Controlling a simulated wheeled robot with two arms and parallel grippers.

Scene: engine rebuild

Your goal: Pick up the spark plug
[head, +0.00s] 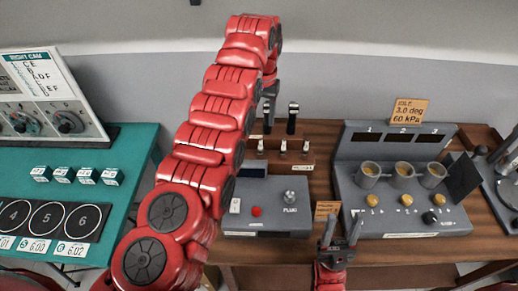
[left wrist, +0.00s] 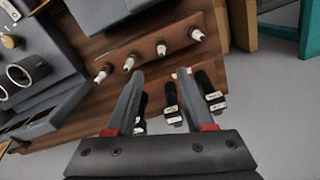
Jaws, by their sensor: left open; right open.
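Several white-tipped spark plugs stand in a row on a brown wooden rack. In the head view, one (head: 283,146) is near the middle and another (head: 307,146) is to its right. The left wrist view shows plugs at the row's left end (left wrist: 103,74), in the middle (left wrist: 162,49) and at the right end (left wrist: 197,35). My left gripper (head: 268,112) points down at the rack's back. In its wrist view, the open, empty fingers (left wrist: 158,76) are apart from the plugs, just below the row. My right gripper (head: 343,224) is open and empty at the table's front edge.
Black-handled tools (head: 293,118) stand behind the plugs; in the wrist view one (left wrist: 208,90) is right of the fingers. A grey box (head: 268,222) with a red button sits in front. A grey panel with cups (head: 400,215) stands right, a teal table (head: 120,165) left.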

